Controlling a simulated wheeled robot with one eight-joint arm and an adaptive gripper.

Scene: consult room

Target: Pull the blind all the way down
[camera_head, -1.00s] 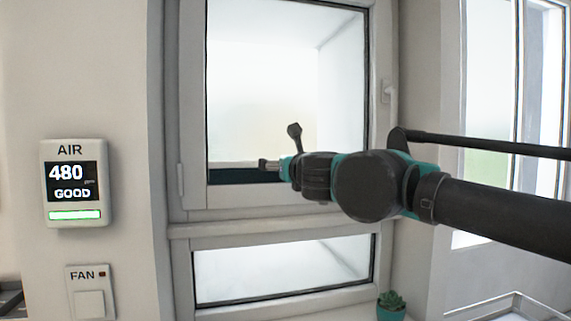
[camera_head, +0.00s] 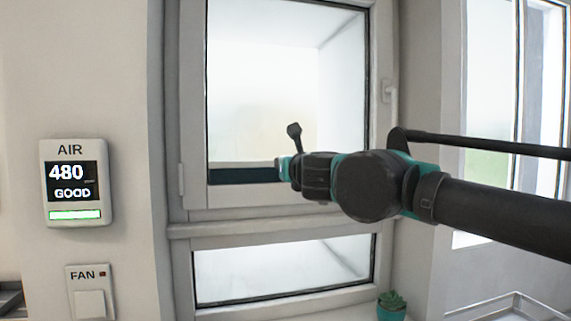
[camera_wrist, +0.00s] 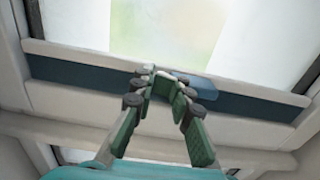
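The dark blue strip of the blind (camera_head: 243,175) runs across the bottom of the upper window pane, under a pale rail. In the wrist view the strip (camera_wrist: 80,74) crosses from side to side, with a lighter blue tab (camera_wrist: 200,87) at its middle. My gripper (camera_head: 283,167) is at the strip in the head view, its fingertips hidden there. In the wrist view my gripper (camera_wrist: 163,78) has its fingertips drawn together at the tab. They look shut on it, but they hide the exact contact.
The window frame (camera_head: 190,110) surrounds the pane, with a handle (camera_head: 388,92) on its right side. A lower pane (camera_head: 285,268) lies below. A small potted plant (camera_head: 391,304) stands at the lower right. An air monitor (camera_head: 75,183) and fan switch (camera_head: 89,303) are on the left wall.

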